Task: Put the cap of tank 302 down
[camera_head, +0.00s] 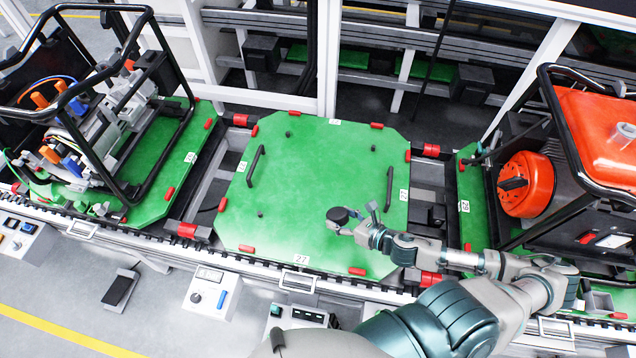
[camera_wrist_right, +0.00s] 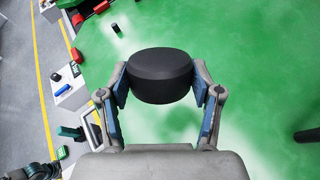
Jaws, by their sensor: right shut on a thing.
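A round black cap (camera_head: 338,214) is held between the fingers of my right gripper (camera_head: 348,226) over the right front part of the green pallet (camera_head: 300,235). The right wrist view also shows the cap (camera_wrist_right: 160,76) between the two blue-padded fingers of the right gripper (camera_wrist_right: 160,92), with green surface behind it. I cannot tell the gap between cap and pallet. An orange tank (camera_head: 597,125) in a black frame stands at the right; whether it is tank 302 cannot be read. My left gripper is not in view.
The middle pallet has two black handles (camera_head: 388,188) (camera_head: 256,166), small black pegs and red corner pieces; most of its surface is bare. A framed machine (camera_head: 90,130) stands on the left pallet. Control boxes (camera_head: 213,292) line the front edge of the conveyor.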

